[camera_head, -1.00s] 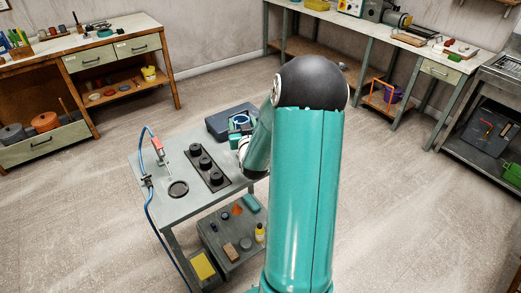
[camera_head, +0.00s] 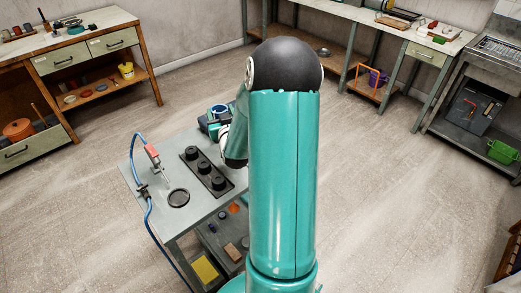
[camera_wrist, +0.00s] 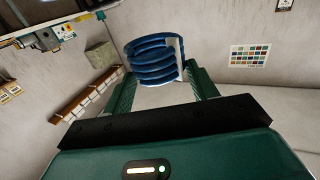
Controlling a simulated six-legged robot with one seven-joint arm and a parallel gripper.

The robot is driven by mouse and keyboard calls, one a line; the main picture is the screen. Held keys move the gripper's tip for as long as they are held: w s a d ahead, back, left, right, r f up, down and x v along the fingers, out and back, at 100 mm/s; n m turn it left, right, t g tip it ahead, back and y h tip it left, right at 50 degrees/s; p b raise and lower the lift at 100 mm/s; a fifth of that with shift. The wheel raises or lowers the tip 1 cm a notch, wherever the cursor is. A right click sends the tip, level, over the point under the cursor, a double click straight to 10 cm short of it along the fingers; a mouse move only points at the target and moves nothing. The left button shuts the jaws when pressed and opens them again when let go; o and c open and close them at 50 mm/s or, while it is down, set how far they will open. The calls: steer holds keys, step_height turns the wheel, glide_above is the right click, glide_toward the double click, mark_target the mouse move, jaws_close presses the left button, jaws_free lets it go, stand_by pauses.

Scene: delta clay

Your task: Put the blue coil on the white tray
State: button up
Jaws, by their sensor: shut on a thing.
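The blue coil (camera_wrist: 154,60) is a stack of blue rings with a pale strip down one side. In the wrist view it sits between the two green fingers of my gripper (camera_wrist: 160,88), which is shut on it. In the head view the coil (camera_head: 219,110) shows as a small blue ring held above the far end of the grey table, and my gripper (camera_head: 214,121) is partly hidden by my arm. I cannot make out a white tray in either view.
The grey table (camera_head: 157,182) bears a black strip with three round knobs (camera_head: 204,167), a black round dish (camera_head: 179,198) and a red-and-white tool (camera_head: 153,156) with a blue hose. Workbenches line the walls. Open floor lies to the right.

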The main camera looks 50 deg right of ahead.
steer(key=s+f, duration=0.3)
steer(key=s, duration=0.1)
steer(key=s+d+f, duration=0.1)
steer(key=s+f, duration=0.2)
steer(key=s, duration=0.1)
steer(key=s+f, duration=0.3)
steer(key=s, duration=0.2)
steer(key=shift+d, duration=0.25)
steer(key=shift+s+f, duration=0.4)
steer(key=shift+f, duration=1.55)
steer(key=shift+f, duration=0.1)
steer(key=o, duration=1)
steer(key=shift+c, duration=0.2)
steer(key=shift+o, duration=0.2)
